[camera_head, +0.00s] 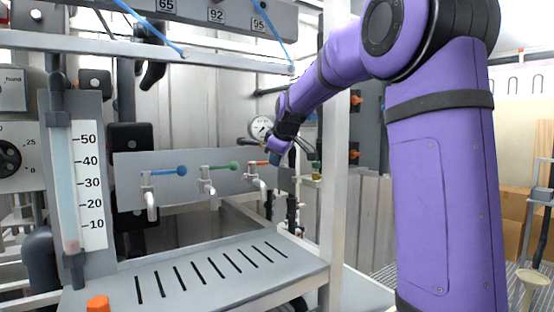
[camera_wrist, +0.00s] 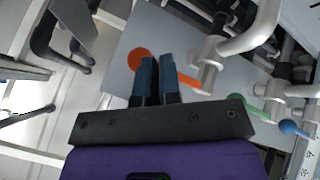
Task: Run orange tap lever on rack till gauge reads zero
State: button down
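The orange tap lever (camera_head: 257,162) is the rightmost of three levers on the rack panel in the head view. In the wrist view the orange lever (camera_wrist: 186,82) has a round end at upper left and runs to its white tap at right, passing behind my fingertips. My gripper (camera_wrist: 158,65) has its two blue fingers close together across the lever; I cannot tell whether they touch it. In the head view my gripper (camera_head: 275,160) is at the lever's right end, hiding part of it. A round white gauge (camera_head: 261,127) is just above; its needle is too small to read.
A tap with a blue lever (camera_head: 170,171) and one with a green lever (camera_head: 222,166) stand to the left. A slotted shelf (camera_head: 205,275) lies below. A scaled tube (camera_head: 88,185) is at left. A white post (camera_head: 334,150) stands right of my gripper.

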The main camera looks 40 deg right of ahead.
jog(key=v, duration=1)
jog(key=shift+s+r, duration=0.2)
jog(key=shift+r, duration=0.1)
jog(key=shift+a, duration=0.1)
jog(key=s+a+f+m, duration=0.2)
jog(key=s+a+f, duration=0.3)
jog(key=s, duration=0.5)
jog(key=s+a+f+m+g+y, duration=0.1)
jog(key=s+a+f+m, duration=0.1)
jog(key=s+a+f, duration=0.4)
jog(key=s+a+f+m+g, duration=0.1)
jog(key=s+a+f, duration=0.4)
jog(key=s, duration=0.8)
notch_tip(320, 180, down, 3)
jog(key=shift+s+a+r+m+y, duration=0.1)
jog(key=shift+s+a+m+y, duration=0.25)
jog(key=shift+m, duration=0.35)
